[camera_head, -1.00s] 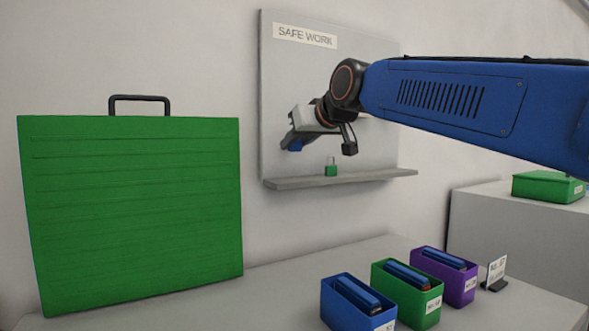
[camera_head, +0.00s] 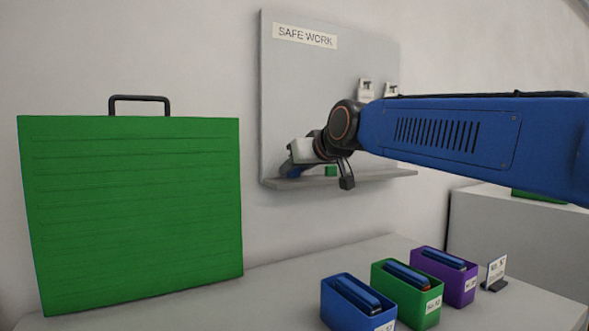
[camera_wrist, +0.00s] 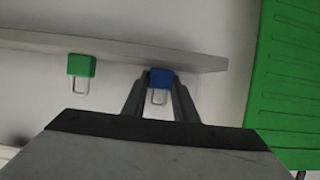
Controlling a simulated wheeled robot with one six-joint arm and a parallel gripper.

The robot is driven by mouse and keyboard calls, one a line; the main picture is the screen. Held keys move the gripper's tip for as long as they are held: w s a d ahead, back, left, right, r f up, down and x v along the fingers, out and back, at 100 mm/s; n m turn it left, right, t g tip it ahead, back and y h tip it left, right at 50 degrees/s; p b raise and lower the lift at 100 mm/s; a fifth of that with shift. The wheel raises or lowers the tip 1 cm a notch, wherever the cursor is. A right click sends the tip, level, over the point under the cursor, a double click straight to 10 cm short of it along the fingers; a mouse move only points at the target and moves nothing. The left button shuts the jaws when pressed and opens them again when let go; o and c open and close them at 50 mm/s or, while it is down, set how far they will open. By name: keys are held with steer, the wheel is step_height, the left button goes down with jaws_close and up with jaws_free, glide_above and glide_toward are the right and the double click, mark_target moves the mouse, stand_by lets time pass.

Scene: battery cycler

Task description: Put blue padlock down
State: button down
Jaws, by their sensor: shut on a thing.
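The blue padlock (camera_wrist: 160,79) is between the two fingers of my gripper (camera_wrist: 160,88) in the wrist view, its pale shackle towards the camera. My gripper is shut on it. In the head view my gripper (camera_head: 293,170) is low at the left part of the grey shelf (camera_head: 390,178), and the padlock is mostly hidden there. The padlock overlaps the shelf (camera_wrist: 110,47) in the wrist view; I cannot tell whether it touches it. A green padlock (camera_wrist: 81,66) stands on the shelf, apart from my gripper; it also shows in the head view (camera_head: 331,171).
A SAFE WORK board (camera_head: 290,90) backs the shelf, with white tags (camera_head: 367,89) on it. A large green case (camera_head: 135,210) stands left. Blue (camera_head: 345,315), green (camera_head: 410,305) and purple (camera_head: 463,285) bins holding blue-topped items stand on the table below.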

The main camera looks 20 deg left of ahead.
steer(key=shift+f, duration=0.15)
steer(key=c, duration=1.4)
jaws_free()
steer(key=shift+d, duration=0.1)
steer(key=v, duration=1.7)
steer(key=shift+d+f, duration=0.2)
steer(key=shift+s, duration=0.1)
